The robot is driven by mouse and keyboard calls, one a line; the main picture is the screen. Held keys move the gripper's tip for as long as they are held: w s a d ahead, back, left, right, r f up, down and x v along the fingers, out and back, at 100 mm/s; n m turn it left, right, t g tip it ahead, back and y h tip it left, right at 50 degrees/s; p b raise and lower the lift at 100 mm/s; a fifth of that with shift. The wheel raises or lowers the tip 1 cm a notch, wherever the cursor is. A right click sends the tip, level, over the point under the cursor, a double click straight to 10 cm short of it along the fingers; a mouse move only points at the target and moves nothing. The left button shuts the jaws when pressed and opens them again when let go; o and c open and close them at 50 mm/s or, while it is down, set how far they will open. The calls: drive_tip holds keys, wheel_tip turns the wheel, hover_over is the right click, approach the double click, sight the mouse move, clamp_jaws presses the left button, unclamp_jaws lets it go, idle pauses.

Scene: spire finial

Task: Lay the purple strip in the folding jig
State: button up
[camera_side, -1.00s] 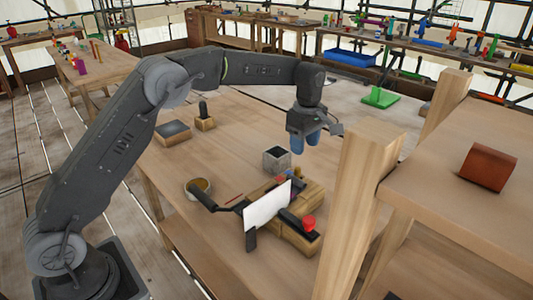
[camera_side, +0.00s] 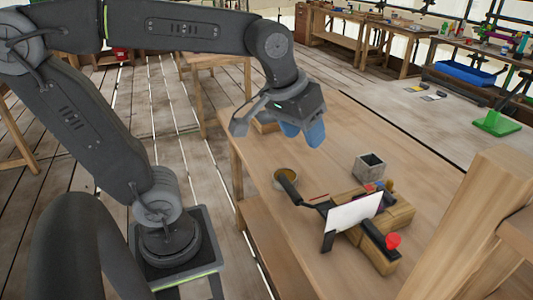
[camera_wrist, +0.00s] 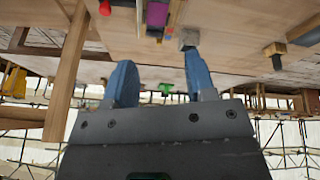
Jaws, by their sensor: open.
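The folding jig (camera_side: 381,251) is a wooden block fixture with a black lever, a red knob and an upright white plate, standing on the workbench. A small purple piece (camera_side: 389,184) shows behind the white plate, partly hidden. In the wrist view a magenta-purple piece (camera_wrist: 157,14) shows at the top edge. I cannot tell whether either is the strip. My gripper (camera_side: 302,132) has blue fingers and hangs above the bench, left of and higher than the jig in the side view. In the wrist view the fingers (camera_wrist: 158,72) are apart with nothing between them.
An open grey box (camera_side: 369,166) stands behind the jig. A wooden post (camera_side: 490,215) rises at the right front. A wooden block (camera_side: 265,124) sits partly hidden behind my gripper. The bench's far middle is clear.

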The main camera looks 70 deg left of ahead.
drive_tip(key=s+f+m+t, duration=0.1)
drive_tip(key=s+f+m, duration=0.2)
drive_tip(key=s, duration=0.4)
drive_tip(key=shift+f+m, duration=0.3)
drive_tip(key=shift+f, duration=0.05)
